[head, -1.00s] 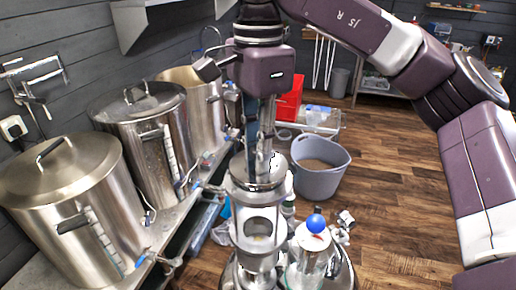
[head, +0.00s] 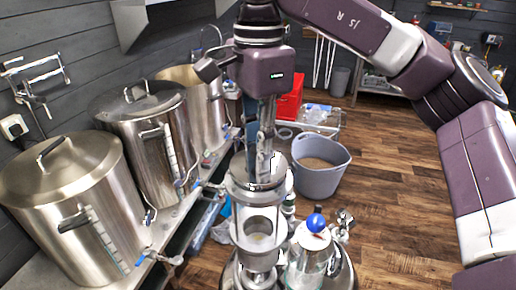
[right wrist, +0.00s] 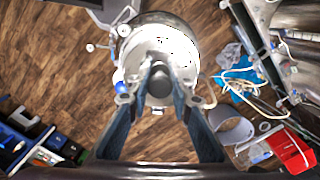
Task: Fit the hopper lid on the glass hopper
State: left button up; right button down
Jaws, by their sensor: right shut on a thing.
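My right gripper (head: 266,152) reaches straight down over the glass hopper (head: 258,222), which stands upright in the lower middle of the head view. In the right wrist view the fingers of my right gripper (right wrist: 158,88) are shut on the dark knob of the hopper lid (right wrist: 178,47), a round pale metal disc. My left gripper is not in view.
Several steel kettles (head: 60,205) line the bench at left. A grey bucket (head: 318,182) and a red bin (head: 290,98) are behind. The wooden floor (head: 400,220) at right is clear.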

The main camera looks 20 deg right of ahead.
jog(key=shift+f+b, duration=0.45)
jog(key=shift+f, duration=0.1)
jog(key=c, duration=2)
grip_release()
jog(key=shift+r, duration=0.15)
notch_tip(320, 180, up, 3)
jog(key=p, duration=0.3)
jog(key=shift+r, duration=3.9)
